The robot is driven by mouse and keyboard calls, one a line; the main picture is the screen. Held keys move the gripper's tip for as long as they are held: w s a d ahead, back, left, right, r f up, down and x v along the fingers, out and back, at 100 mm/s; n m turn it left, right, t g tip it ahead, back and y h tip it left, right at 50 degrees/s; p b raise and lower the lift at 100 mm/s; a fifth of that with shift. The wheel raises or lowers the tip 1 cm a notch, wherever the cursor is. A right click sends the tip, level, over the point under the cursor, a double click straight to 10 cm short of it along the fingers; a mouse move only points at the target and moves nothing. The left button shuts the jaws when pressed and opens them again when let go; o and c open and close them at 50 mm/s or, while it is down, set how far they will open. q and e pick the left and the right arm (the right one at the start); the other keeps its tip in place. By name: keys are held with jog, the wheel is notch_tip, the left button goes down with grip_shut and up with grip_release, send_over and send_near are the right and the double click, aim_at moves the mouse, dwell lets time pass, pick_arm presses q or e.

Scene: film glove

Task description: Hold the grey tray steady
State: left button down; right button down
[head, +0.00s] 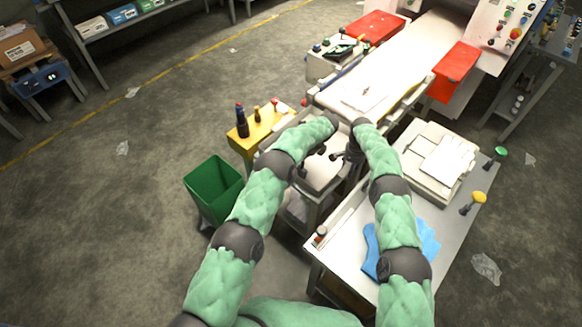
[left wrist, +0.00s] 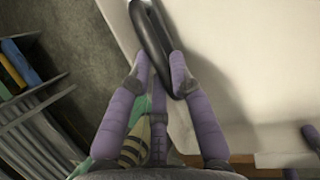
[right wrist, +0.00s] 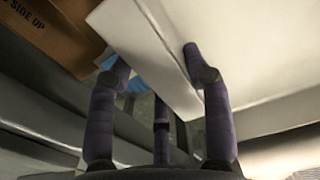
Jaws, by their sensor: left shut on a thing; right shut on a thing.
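The grey tray (head: 318,174) is between my two hands in the head view, in front of the long pale machine bed; my arms cover part of it. My left gripper (head: 314,151) is at its left side. In the left wrist view its purple fingers close on a black loop handle (left wrist: 152,32) beside the pale tray surface (left wrist: 240,60). My right gripper (head: 345,157) is at the right side. In the right wrist view its fingers (right wrist: 160,70) are on both sides of a pale wall (right wrist: 155,50), which looks like the tray's. The tray's far edge is hidden.
A yellow stand (head: 262,132) with bottles and a green bin (head: 213,190) are at the left. A bench at the right bears a blue cloth (head: 430,243) and a pale stack (head: 440,160). Red bins (head: 455,72) flank the machine bed (head: 385,75). The left floor is mostly clear.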

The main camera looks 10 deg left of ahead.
pick_arm(q)
jog(key=shift+w+d+r, duration=0.2)
jog(key=shift+w+d, duration=0.15)
jog(key=shift+w, duration=0.25)
dwell(0.7)
dwell(2.1)
jog(key=c, duration=1.1)
grip_release()
jog(key=shift+c, duration=0.2)
jog(key=shift+o, duration=0.5)
jog(key=shift+f, duration=0.15)
jog(key=v, duration=1.2)
